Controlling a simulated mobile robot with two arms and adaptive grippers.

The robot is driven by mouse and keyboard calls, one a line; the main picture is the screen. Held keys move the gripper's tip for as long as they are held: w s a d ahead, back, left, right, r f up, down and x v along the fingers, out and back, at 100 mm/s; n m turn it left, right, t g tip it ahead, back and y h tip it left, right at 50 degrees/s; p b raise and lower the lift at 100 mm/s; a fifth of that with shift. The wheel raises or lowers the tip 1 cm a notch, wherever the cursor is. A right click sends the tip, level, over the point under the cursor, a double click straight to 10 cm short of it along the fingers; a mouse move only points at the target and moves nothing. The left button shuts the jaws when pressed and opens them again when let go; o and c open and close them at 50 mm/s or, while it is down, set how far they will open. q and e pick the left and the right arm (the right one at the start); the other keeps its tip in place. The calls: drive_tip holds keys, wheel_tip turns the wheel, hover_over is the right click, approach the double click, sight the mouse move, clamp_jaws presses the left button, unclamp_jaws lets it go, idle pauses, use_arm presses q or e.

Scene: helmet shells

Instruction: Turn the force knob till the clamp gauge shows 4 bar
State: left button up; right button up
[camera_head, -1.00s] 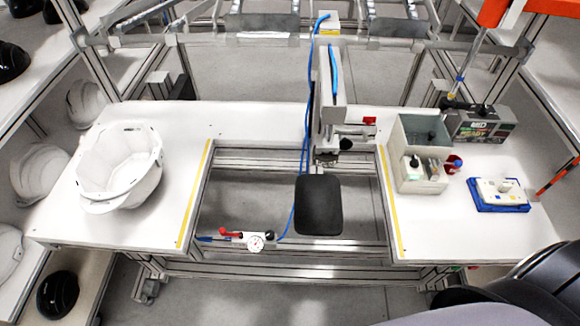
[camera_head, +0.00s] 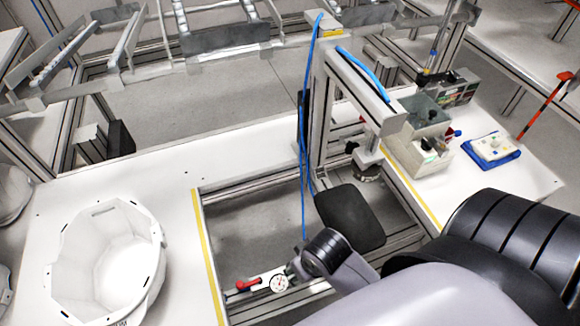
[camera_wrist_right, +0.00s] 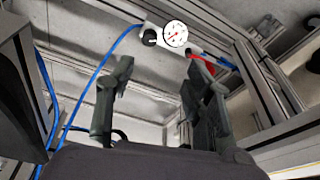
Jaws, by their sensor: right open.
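The clamp gauge (camera_head: 278,283) is a small white dial on the rail at the front of the table opening. It also shows in the right wrist view (camera_wrist_right: 175,33), with a red mark on its face; the reading is too small to tell. The black force knob (camera_wrist_right: 150,37) sits beside the gauge in the right wrist view; in the head view my wrist hides it. My right gripper (camera_wrist_right: 161,72) is open and empty, its two fingers pointing towards the knob and gauge, apparently short of them. My left gripper is not in view.
A red lever (camera_head: 248,284) lies beside the gauge; a finger partly covers it in the wrist view. A black pad (camera_head: 350,217) on the press stands close to my right arm. Blue hoses (camera_head: 303,170) hang nearby. A white helmet shell (camera_head: 75,262) sits left.

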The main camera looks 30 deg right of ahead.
drive_tip(key=w+f+m+g+h, duration=0.1)
drive_tip(key=w+f+m+g, duration=0.2)
drive_tip(key=m, duration=0.5)
drive_tip(key=w+a+f+m+h, duration=0.1)
drive_tip(key=w+f+m+h, duration=0.15)
drive_tip(key=f+m, duration=0.4)
drive_tip(key=w+f+m+g+h, duration=0.1)
drive_tip(key=w+f+m+g, duration=0.15)
drive_tip(key=m, duration=0.65)
drive_tip(key=shift+t+y, duration=0.25)
drive_tip(key=x, duration=0.4)
drive_tip(key=b+x, duration=0.1)
drive_tip(key=x, duration=0.1)
drive_tip(key=shift+w+f, duration=0.25)
drive_tip(key=shift+w, duration=0.1)
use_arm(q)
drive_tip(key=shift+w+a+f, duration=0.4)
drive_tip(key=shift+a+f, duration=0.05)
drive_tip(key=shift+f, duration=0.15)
use_arm(e)
clamp_jaws()
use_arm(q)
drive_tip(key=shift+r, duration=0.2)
